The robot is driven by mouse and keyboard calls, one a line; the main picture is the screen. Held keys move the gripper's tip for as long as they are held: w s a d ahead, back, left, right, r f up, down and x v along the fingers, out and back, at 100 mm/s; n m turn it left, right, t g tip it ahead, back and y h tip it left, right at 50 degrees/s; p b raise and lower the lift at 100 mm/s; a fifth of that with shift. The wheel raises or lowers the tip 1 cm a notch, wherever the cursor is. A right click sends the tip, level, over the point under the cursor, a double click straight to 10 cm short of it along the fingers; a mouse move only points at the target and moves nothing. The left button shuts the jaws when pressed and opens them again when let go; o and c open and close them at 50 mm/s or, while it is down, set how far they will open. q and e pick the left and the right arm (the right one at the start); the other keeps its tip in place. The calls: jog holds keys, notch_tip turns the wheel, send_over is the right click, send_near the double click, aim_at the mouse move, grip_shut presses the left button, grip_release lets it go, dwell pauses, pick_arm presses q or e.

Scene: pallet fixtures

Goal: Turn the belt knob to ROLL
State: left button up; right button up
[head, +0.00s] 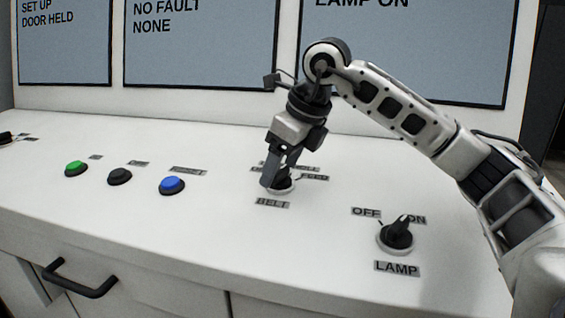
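The belt knob (284,184) is a dark knob on a pale round base on the white sloping panel, above the BELT label (272,202). My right gripper (277,176) points down at it from above, with its fingers at the knob and covering most of it. I cannot tell whether the fingers are closed on it. The knob's pointer direction is hidden. A FEED label (315,177) is right of the knob. The label above it, partly readable as ROLL (306,168), and those at upper left are partly covered. My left gripper is not in view.
The lamp knob (397,234) stands at right, its pointer toward ON. Green (76,168), black (120,176) and blue (172,185) buttons sit to the left. Screens stand behind the panel; one (195,45) reads NO FAULT, NONE. A black handle (77,286) is on the front.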

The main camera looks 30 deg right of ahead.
jog(key=p+v, duration=0.1)
jog(key=v, duration=1.5)
